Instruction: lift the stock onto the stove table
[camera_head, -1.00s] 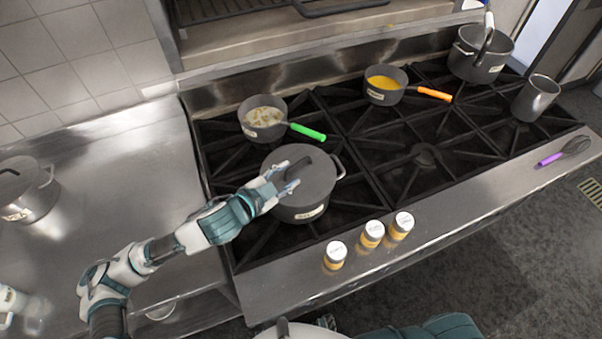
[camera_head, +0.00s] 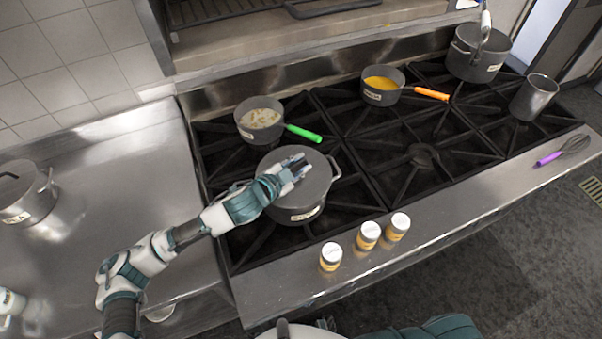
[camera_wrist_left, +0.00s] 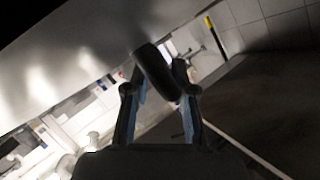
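A dark grey lidded pot (camera_head: 303,205) with side handles stands on the front left burner of the stove. Its label is too small to read. My left gripper (camera_head: 298,167) is over the middle of its lid. In the left wrist view my left gripper (camera_wrist_left: 160,85) has its two fingers close against both sides of the dark lid handle (camera_wrist_left: 155,70). Another lidded pot (camera_head: 28,200) stands on the steel table at the left, and its label is also hard to read. My right gripper is not in view.
On the stove are a green-handled pan (camera_head: 260,118), an orange-handled pan (camera_head: 382,88), a big pot with a ladle (camera_head: 475,65) and a metal container (camera_head: 535,97). The steel table (camera_head: 130,180) has free room.

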